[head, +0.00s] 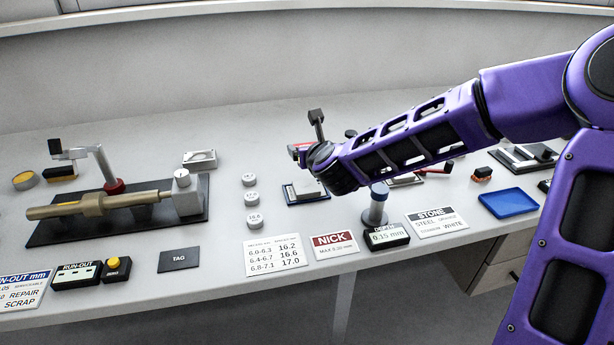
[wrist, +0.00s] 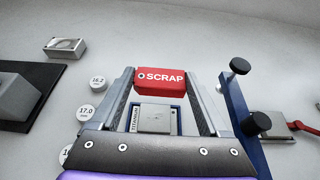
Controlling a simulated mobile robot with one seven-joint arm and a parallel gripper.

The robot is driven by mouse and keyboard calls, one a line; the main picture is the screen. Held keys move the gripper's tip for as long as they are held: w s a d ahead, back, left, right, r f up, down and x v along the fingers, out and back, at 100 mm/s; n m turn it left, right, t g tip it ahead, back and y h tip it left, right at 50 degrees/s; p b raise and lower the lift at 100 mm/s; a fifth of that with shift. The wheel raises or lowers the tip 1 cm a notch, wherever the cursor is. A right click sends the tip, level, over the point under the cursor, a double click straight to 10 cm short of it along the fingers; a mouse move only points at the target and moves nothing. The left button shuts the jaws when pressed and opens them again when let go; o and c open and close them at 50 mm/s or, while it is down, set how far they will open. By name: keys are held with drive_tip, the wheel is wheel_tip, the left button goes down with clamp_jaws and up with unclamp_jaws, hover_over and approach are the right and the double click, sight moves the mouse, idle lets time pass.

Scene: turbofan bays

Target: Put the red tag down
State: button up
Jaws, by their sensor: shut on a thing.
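The red tag (wrist: 160,78), lettered SCRAP in white, is held between the two fingers of my gripper (wrist: 160,88) in the wrist view. In the head view, a small red patch of the tag (head: 296,149) shows beside the end of my arm, which hides most of my gripper. The tag appears to be above the bench, over or near a grey block marked TITANIUM (wrist: 153,116) on a blue-edged base. A dark plate lettered TAG (head: 180,259) lies bare at the bench's front, left of centre.
A run-out fixture with a shaft (head: 105,204) stands left of my gripper. Three round weights-like discs (head: 250,199) sit between them. A blue stand with black knobs (wrist: 238,108) is close to my right finger. A blue tray (head: 508,202) lies empty at right.

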sight(308, 190)
wheel_tip(308, 190, down, 10)
drive_tip(key=shift+s+r+b, duration=0.1)
drive_tip(key=shift+b, duration=1.15)
drive_tip(key=shift+f, duration=0.25)
drive_tip(key=o, duration=1.2)
drive_tip(key=shift+r, duration=0.1)
drive_tip(key=shift+r, duration=0.1)
drive_tip(key=shift+r, duration=0.2)
drive_tip(key=p+v, duration=0.2)
drive_tip(key=v, duration=1)
drive_tip(key=shift+f, duration=0.1)
